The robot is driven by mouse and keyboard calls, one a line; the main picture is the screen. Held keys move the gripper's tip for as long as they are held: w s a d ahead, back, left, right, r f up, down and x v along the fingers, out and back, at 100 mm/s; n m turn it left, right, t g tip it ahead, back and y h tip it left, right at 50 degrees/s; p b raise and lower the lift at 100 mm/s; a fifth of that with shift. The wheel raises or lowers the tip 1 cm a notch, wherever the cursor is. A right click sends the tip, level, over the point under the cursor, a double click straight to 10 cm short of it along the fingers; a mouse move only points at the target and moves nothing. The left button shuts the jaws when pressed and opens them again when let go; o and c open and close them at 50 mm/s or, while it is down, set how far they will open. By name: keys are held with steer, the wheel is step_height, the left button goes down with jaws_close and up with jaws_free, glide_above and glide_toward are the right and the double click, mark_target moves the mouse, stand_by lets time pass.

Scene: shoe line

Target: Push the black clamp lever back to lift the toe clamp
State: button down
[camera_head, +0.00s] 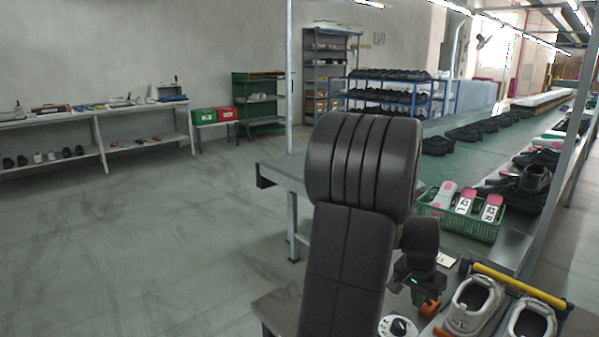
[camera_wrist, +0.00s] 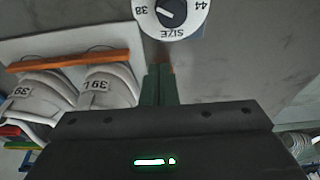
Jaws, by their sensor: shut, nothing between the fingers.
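My gripper (camera_head: 416,292) is low over the bench in the head view, beside the shoes. In the wrist view its two dark green fingers (camera_wrist: 158,84) are closed together with nothing between them. An orange bar (camera_wrist: 70,61) lies across the near ends of two pale shoes (camera_wrist: 108,88) marked 39, left of the fingertips. A part of orange (camera_head: 430,308) shows just under the gripper in the head view. I cannot make out the black clamp lever in either view; my arm and gripper hide part of the bench. Contact at the fingertips cannot be told.
A white size dial (camera_wrist: 170,14) lies beyond the fingertips; it also shows in the head view (camera_head: 398,327). A yellow bar (camera_head: 520,285) runs behind the shoes. A green crate (camera_head: 470,228) stands on the conveyor. Bare grey surface lies right of the fingers in the wrist view.

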step_height(320, 180, up, 9)
steer(key=p, duration=0.6)
steer(key=shift+s+a+p, duration=0.2)
steer(key=shift+a+p, duration=0.05)
steer(key=shift+p, duration=0.1)
steer(key=shift+f, duration=0.15)
stand_by(0.3)
step_height(320, 180, down, 8)
steer(key=b, duration=0.6)
steer(key=shift+f+b, duration=0.25)
steer(key=shift+b, duration=0.05)
steer(key=shift+r, duration=0.1)
